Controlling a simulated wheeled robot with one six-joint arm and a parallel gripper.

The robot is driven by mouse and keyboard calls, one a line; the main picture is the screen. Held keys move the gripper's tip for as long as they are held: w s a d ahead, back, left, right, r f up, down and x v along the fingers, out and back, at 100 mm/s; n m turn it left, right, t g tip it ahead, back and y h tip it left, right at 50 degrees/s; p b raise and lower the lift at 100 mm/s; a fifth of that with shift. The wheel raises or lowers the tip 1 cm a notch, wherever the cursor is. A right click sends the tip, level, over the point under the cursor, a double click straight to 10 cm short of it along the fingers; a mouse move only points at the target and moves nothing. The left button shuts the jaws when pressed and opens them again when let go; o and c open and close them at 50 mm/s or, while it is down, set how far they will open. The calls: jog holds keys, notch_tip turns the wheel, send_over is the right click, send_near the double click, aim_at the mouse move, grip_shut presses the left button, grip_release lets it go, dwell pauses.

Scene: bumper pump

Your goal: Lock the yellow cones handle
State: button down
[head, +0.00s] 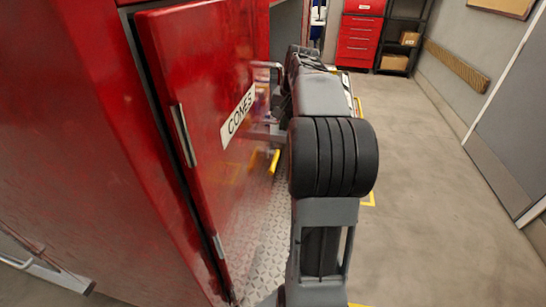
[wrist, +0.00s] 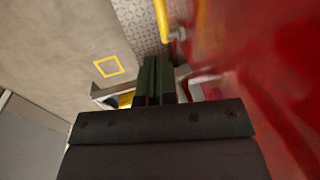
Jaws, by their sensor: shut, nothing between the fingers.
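A yellow handle (head: 274,162) shows low beyond the label, left of my arm. In the wrist view a yellow handle (wrist: 172,20) shows at the top, beside the blurred red surface (wrist: 260,60). My gripper (wrist: 155,62) is shut and empty, its dark fingers below and left of that handle, apart from it in the picture. In the head view my arm mostly hides the gripper.
Silver metal strips (head: 183,135) sit on the door's near edge. A diamond-plate step (head: 262,245) runs below the door. Open grey floor (head: 430,190) lies to the right. A red drawer cabinet (head: 358,40) and a black shelf (head: 402,35) stand at the back.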

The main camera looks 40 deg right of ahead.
aim_at(274, 163)
jog(key=f, duration=0.4)
jog(key=w+a+f, duration=0.1)
jog(key=f, duration=0.4)
jog(key=w+f+b, duration=0.1)
jog(key=f, duration=0.3)
jog(key=shift+a+f, duration=0.4)
jog(key=shift+f+b, duration=0.1)
jog(key=shift+b, duration=0.25)
